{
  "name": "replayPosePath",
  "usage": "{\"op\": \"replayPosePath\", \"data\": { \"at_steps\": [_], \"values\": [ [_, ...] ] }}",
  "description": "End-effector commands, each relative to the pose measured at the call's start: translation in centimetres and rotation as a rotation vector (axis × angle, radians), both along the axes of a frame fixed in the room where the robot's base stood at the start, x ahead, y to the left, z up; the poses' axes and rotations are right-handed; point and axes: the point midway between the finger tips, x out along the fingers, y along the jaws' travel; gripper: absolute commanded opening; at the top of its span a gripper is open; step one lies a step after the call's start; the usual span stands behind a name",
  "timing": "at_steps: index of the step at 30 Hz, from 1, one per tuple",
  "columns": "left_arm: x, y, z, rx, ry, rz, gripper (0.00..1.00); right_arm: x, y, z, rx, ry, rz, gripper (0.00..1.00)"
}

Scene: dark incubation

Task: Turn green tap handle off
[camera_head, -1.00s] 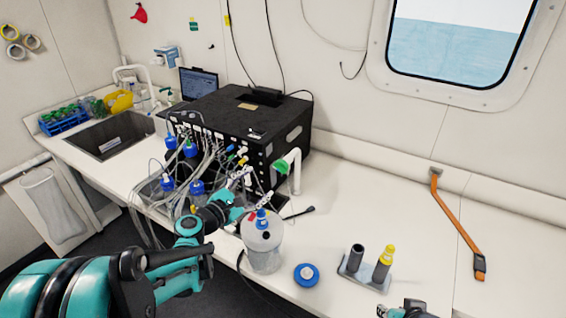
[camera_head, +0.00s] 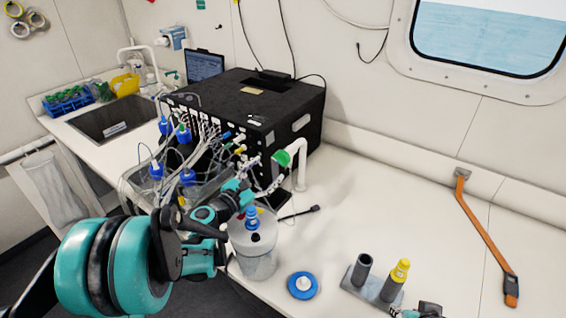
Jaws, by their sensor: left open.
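The green tap handle (camera_head: 281,159) sits on the white tap pipe (camera_head: 299,168) at the front right of the black machine. My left gripper (camera_head: 264,174) reaches in from the lower left, with its fingers apart and empty. Its fingertips are just left of the green handle; I cannot tell whether they touch it. My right gripper (camera_head: 424,310) shows only in part at the bottom edge, and its fingers cannot be made out.
The black machine (camera_head: 285,105) carries many tubes and blue-capped bottles. A clear jar (camera_head: 258,262) stands below my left gripper. A blue cap (camera_head: 303,285) and a grey holder (camera_head: 375,287) with a yellow-topped tube (camera_head: 397,272) are in front. The right counter is mostly clear.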

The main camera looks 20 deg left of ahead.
Motion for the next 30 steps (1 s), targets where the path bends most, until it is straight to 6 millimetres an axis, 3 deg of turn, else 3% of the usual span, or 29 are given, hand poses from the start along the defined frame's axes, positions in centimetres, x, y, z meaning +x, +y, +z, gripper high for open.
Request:
{"op": "replayPosePath", "data": {
  "at_steps": [15, 26, 30],
  "values": [
    [6.6, -2.4, -0.1, 0.000, 0.000, -0.002, 0.69, 0.0, 0.0, -1.1, 0.000, 0.000, 0.000, 0.32],
    [7.2, -2.7, 0.0, 0.001, 0.000, -0.001, 0.69, 0.0, 0.0, -1.2, 0.000, 0.000, 0.000, 0.32],
    [7.2, -2.7, 0.0, 0.001, 0.000, -0.001, 0.35, 0.0, 0.0, -1.2, 0.000, 0.000, 0.000, 0.32]
  ]
}}
